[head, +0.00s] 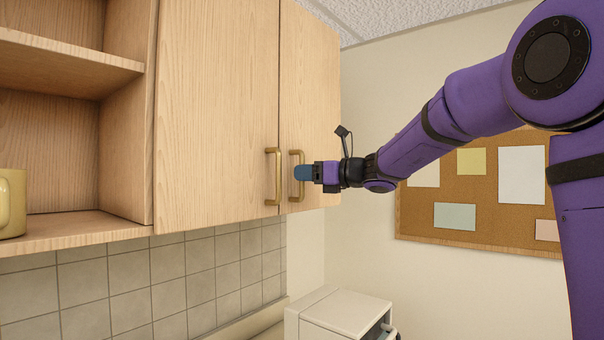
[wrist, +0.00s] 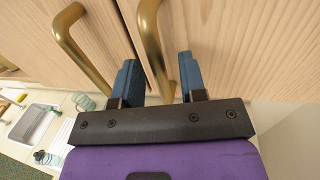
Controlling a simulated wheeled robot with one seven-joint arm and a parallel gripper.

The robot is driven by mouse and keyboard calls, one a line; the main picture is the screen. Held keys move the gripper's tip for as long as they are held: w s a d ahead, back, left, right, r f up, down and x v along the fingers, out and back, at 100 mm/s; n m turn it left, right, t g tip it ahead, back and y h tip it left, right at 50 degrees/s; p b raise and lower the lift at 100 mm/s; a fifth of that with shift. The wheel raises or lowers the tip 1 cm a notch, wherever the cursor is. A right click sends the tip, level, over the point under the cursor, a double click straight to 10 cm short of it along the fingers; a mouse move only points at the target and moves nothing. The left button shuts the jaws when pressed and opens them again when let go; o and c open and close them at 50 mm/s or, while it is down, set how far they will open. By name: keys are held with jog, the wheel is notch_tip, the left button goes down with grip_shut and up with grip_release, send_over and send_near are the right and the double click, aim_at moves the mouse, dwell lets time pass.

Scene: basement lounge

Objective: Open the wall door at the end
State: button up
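The wall door at the end (head: 310,100) is a light wood cabinet door, shut, on the right of the cabinet; it also shows in the wrist view (wrist: 240,50). Its brass bar handle (head: 296,158) is upright near the door's left edge. My gripper (head: 302,172) is at the lower part of this handle, partly covering it. In the wrist view my gripper (wrist: 158,76) has its two blue fingers apart, with the brass handle (wrist: 152,40) between them. There is a gap on either side of the handle.
The neighbouring door (head: 215,110) is shut; its brass handle (head: 273,175) stands close to the left of my fingers. An open shelf with a yellow mug (head: 12,203) is at the left. A white appliance (head: 340,315) stands below; a corkboard (head: 480,190) hangs at right.

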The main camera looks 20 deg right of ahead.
jog(key=shift+x, duration=0.8)
jog(key=shift+c, duration=0.5)
grip_shut()
